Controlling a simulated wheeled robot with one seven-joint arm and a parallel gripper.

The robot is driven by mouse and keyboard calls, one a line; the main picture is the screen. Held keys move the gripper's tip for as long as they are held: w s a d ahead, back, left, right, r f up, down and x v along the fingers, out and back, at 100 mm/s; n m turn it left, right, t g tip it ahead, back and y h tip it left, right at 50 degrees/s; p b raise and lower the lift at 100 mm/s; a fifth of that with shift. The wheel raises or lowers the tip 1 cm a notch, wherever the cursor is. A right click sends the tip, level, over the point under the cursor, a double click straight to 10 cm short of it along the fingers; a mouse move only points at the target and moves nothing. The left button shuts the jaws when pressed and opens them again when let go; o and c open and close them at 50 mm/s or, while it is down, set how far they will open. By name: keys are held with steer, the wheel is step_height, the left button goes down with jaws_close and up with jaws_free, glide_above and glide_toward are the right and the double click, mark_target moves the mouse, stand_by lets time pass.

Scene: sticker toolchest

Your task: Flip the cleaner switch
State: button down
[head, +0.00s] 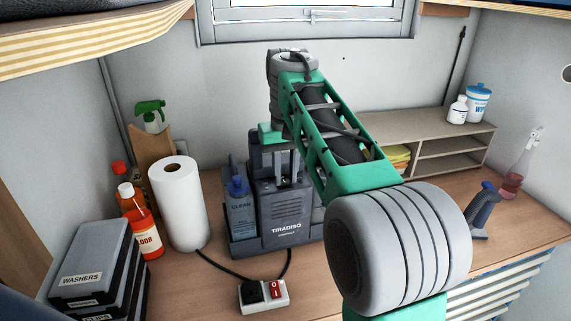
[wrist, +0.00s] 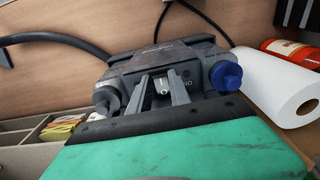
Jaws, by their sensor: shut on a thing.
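The cleaner (head: 282,215), a dark grey machine marked TIRADISO, stands on the workbench against the back wall. It also shows in the wrist view (wrist: 125,68), with a blue-capped bottle (wrist: 226,76) on its side. My gripper (head: 285,180) reaches down onto the top of the cleaner. In the wrist view its two grey fingers (wrist: 161,84) stand a little apart, with a small pale piece between them, which looks like the cleaner switch (wrist: 163,86). My gripper is shut on it. The fingers hide most of the switch, and I cannot tell its position.
A power strip (head: 264,296) with a red switch and a black plug lies in front of the cleaner. A paper towel roll (head: 179,205) and an orange bottle (head: 143,230) stand to the left. Grey cases (head: 92,262) are at front left. A shelf unit (head: 455,140) stands at right.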

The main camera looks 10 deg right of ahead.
steer(key=c, duration=1.2)
jaws_free()
steer(key=shift+r, duration=0.1)
step_height(320, 180, up, 8)
steer(key=shift+s, duration=0.25)
steer(key=s+f+t+b, duration=0.1)
steer(key=s+f, duration=0.5)
steer(key=f, duration=0.2)
steer(key=s+f+t+b, duration=0.1)
steer(key=s+f+b, duration=0.1)
steer(key=s+f, duration=0.4)
steer(key=s+f+t+b, duration=0.1)
steer(key=s+f, duration=0.5)
steer(key=f, duration=0.6)
steer(key=shift+f+t, duration=0.2)
steer(key=shift+t, duration=0.3)
